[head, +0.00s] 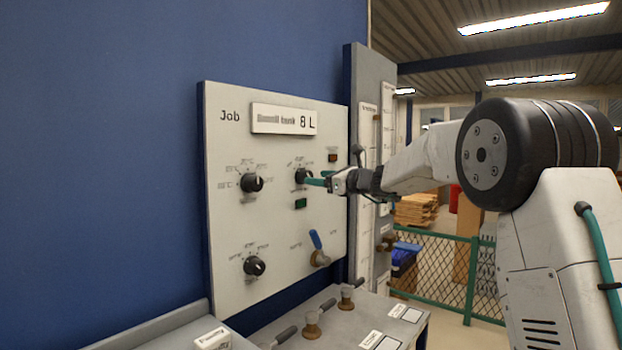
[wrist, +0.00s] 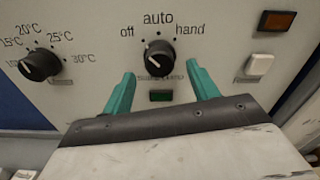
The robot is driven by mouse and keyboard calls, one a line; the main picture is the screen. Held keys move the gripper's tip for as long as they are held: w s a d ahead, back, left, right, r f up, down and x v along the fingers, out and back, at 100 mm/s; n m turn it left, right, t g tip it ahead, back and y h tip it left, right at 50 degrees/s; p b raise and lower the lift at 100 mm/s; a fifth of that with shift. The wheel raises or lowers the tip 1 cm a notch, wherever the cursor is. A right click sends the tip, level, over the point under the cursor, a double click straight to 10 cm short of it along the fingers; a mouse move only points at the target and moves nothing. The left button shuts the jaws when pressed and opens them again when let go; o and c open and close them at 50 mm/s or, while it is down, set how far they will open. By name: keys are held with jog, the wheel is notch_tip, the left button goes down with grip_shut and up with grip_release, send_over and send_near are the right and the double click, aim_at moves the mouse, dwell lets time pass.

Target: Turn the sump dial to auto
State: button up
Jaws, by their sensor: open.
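The dial marked off, auto and hand (wrist: 160,57) is a black round knob on the light panel, and it also shows in the head view (head: 301,176). Auto is printed above it, off to its upper left and hand to its upper right. Its name label below is too blurred to read surely. I cannot tell clearly where its pointer stands. My gripper (wrist: 161,72) is open, with one teal finger low on each side of the dial. In the head view my gripper (head: 317,180) is right at the dial; contact cannot be made out.
A temperature dial (wrist: 41,66) sits left of it, with another black dial (head: 255,266) below. A green indicator (wrist: 161,96) is just under the dial. An amber lamp (wrist: 277,21) and white switch (wrist: 259,65) are to the right. A blue-handled valve (head: 316,241) sits lower on the panel.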

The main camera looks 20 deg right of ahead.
aim_at(305, 176)
jog(key=x, duration=0.4)
jog(key=c, duration=1)
jog(key=shift+m, duration=0.3)
jog(key=shift+d+m, duration=0.1)
jog(key=shift+m, duration=3.9)
